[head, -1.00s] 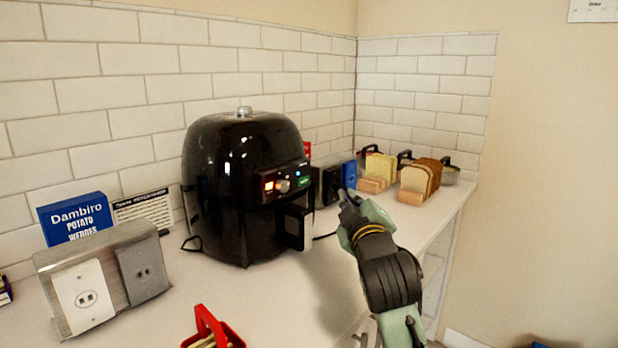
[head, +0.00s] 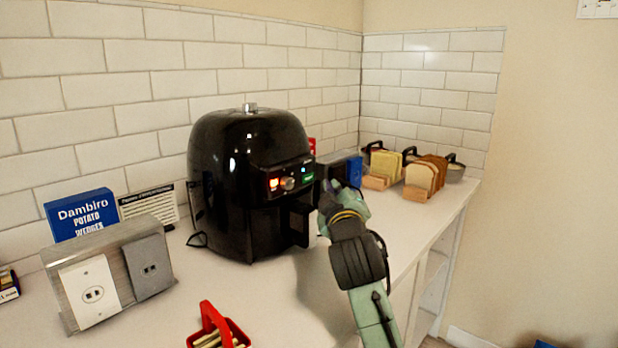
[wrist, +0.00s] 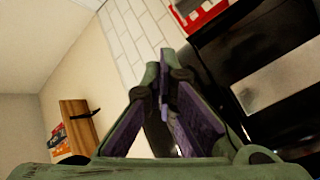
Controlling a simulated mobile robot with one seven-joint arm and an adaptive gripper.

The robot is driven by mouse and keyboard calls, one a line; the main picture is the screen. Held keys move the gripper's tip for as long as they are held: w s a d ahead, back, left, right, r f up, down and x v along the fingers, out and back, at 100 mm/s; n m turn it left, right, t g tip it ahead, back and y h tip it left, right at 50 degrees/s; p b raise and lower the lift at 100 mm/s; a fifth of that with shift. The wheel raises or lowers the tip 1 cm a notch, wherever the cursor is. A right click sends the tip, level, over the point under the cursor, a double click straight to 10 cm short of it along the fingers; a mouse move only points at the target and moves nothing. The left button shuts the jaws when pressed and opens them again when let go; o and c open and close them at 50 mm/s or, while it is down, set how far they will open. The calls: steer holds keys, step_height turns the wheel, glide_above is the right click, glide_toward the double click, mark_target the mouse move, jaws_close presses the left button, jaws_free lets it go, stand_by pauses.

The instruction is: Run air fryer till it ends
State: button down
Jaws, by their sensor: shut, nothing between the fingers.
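The black air fryer (head: 230,150) stands on the white counter against the tiled wall. Its front panel (head: 288,180) has a lit orange-red light at left, a round knob (head: 288,184) and a lit green display (head: 308,177). The drawer handle (head: 297,222) sticks out below, and the drawer looks closed. My gripper (head: 328,190) is shut and empty, just right of the panel; I cannot tell whether it touches anything. In the wrist view my gripper's fingers (wrist: 163,85) meet at the tips, with a dark glossy surface (wrist: 255,60) close at the right.
A blue potato wedges box (head: 80,214) and a metal outlet box (head: 110,272) stand at left. A red basket (head: 232,330) sits at the front. Bread slices in racks (head: 421,178) and pots stand at the back right.

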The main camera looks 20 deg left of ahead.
steer(key=shift+w+a, duration=0.25)
steer(key=shift+a, duration=0.4)
steer(key=shift+w+a, duration=0.25)
steer(key=shift+a, duration=0.35)
steer(key=shift+a, duration=0.15)
stand_by(0.4)
steer(key=shift+w+a, duration=0.15)
steer(key=shift+a, duration=0.1)
steer(key=shift+w+a+p, duration=0.15)
steer(key=shift+a+p, duration=0.15)
steer(key=shift+a, duration=0.05)
stand_by(0.6)
steer(key=shift+d, duration=0.1)
steer(key=shift+s+d, duration=0.3)
steer(key=shift+d, duration=0.3)
steer(key=d, duration=0.1)
steer(key=s+d, duration=0.1)
steer(key=d, duration=0.1)
steer(key=s+d, duration=0.1)
steer(key=shift+d, duration=0.35)
